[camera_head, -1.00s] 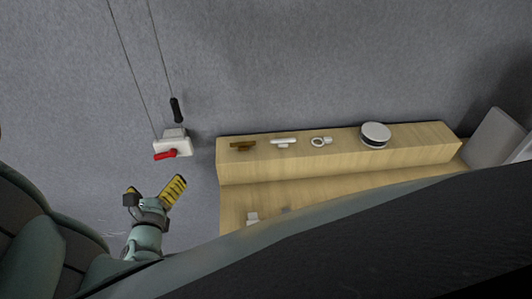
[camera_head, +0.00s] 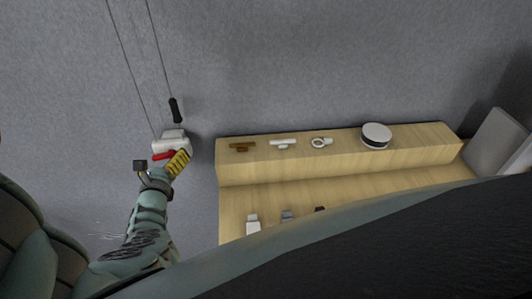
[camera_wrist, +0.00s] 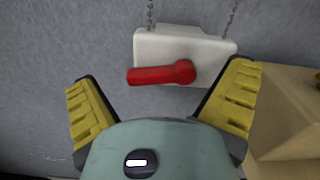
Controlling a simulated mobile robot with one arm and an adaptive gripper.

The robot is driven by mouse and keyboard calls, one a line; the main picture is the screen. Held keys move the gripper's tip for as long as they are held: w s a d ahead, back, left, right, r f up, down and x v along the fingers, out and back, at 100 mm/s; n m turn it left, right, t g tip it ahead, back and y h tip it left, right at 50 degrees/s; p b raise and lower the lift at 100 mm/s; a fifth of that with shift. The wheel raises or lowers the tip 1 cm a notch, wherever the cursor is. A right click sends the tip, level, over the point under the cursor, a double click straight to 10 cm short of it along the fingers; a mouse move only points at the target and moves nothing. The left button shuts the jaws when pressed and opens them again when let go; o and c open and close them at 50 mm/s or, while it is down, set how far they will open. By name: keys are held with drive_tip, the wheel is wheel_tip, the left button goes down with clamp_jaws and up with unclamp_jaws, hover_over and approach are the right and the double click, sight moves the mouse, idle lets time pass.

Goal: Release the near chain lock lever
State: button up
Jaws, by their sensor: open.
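The chain lock is a white box (camera_wrist: 210,53) on the grey wall, with chains running up from it. Its red lever (camera_wrist: 160,75) lies nearly level, pointing left from a round pivot at its right end. In the head view the white box (camera_head: 171,138) hangs left of the wooden shelf, and part of the red lever (camera_head: 161,156) shows beside my gripper. My gripper (camera_head: 161,166) is open just below the box. In the wrist view the yellow pads of my gripper (camera_wrist: 160,98) stand wide apart, either side of the lever. Whether they touch anything cannot be told.
A wooden stepped shelf (camera_head: 330,162) stands right of the lock, close to my gripper's right finger in the wrist view. It bears handles, a ring and a round white-topped object (camera_head: 376,135). A black chain pull (camera_head: 175,109) hangs above the lock. Wall left of it is clear.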

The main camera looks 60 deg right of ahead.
drive_tip(key=c, duration=1.3)
drive_tip(key=shift+o, duration=0.2)
drive_tip(key=shift+r+m, duration=0.1)
drive_tip(key=shift+m, duration=0.4)
drive_tip(key=o, duration=1.3)
drive_tip(key=shift+c, duration=0.2)
drive_tip(key=v, duration=1.2)
drive_tip(key=shift+w, duration=0.1)
